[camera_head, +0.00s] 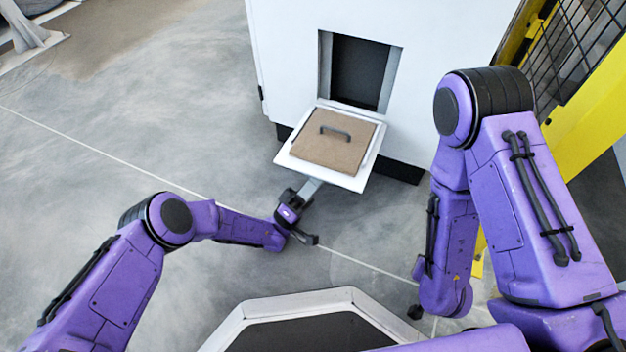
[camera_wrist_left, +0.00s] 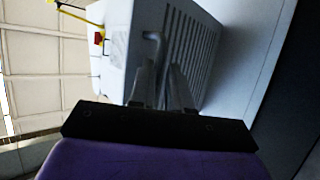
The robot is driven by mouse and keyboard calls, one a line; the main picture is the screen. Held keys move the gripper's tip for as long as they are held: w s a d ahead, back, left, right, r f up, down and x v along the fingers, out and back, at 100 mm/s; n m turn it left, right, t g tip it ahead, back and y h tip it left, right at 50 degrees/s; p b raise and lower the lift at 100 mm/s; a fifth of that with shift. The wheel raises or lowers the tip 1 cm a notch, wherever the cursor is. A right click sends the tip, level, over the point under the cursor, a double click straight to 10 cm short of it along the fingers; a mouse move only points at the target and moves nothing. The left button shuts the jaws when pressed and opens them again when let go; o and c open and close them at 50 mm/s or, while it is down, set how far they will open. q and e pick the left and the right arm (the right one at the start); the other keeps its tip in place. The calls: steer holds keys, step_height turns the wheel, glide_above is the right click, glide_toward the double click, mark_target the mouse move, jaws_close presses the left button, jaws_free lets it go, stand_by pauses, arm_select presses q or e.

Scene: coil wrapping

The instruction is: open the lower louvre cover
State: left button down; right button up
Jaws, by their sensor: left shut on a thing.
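The lower louvre cover (camera_head: 283,160) is a white panel folded out from the white cabinet, lying roughly level below a dark opening (camera_head: 358,72). A brown square pad (camera_head: 333,142) with a dark handle lies on its upper face. My left gripper (camera_head: 312,188) is at the cover's near edge, from below. In the left wrist view, the cover (camera_wrist_left: 196,50) shows its slatted outer face and a grey handle (camera_wrist_left: 152,48). My left gripper's fingers (camera_wrist_left: 163,82) are shut at that handle; the exact contact is hard to see. My right gripper does not show.
The white cabinet (camera_head: 285,70) stands behind the cover. A yellow frame with black mesh (camera_head: 585,110) stands at the right, close to my right arm. The grey floor (camera_head: 120,130) at the left is clear.

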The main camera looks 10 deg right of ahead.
arm_select(q)
steer(key=shift+w+d+r, duration=0.15)
steer(key=shift+w+r, duration=0.2)
steer(key=shift+r, duration=0.2)
steer(key=c, duration=1.2)
jaws_free()
steer(key=shift+d+h, duration=0.15)
steer(key=shift+h, duration=0.15)
steer(key=shift+c, duration=0.2)
steer(key=shift+f, duration=0.1)
steer(key=shift+a+f, duration=0.1)
steer(key=shift+a, duration=0.25)
